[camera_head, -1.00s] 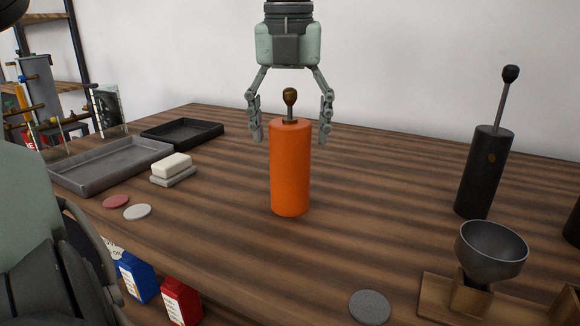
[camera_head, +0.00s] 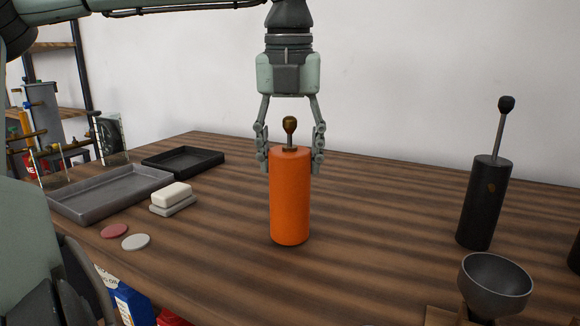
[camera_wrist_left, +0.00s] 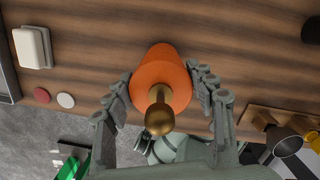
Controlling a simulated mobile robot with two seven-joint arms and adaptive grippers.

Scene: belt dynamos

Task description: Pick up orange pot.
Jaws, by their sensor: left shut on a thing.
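The orange pot (camera_head: 290,205) is a tall orange cylinder with a brass knob on a short stem on top. It stands upright on the wooden table in the head view. My left gripper (camera_head: 290,168) comes down from above, with its fingers on either side of the pot's upper end, shut on it. In the left wrist view the orange pot (camera_wrist_left: 160,72) lies between the two fingers (camera_wrist_left: 166,98), its brass knob pointing towards the camera. Whether the pot's base touches the table is hard to tell. My right gripper is not seen.
A black cylinder with a lever (camera_head: 484,205) and a dark funnel (camera_head: 496,285) stand at the right. A grey tray (camera_head: 110,195), a black tray (camera_head: 183,160), stacked pale blocks (camera_head: 171,197) and two discs (camera_head: 135,242) lie left. The table (camera_head: 380,215) around the pot is mostly clear.

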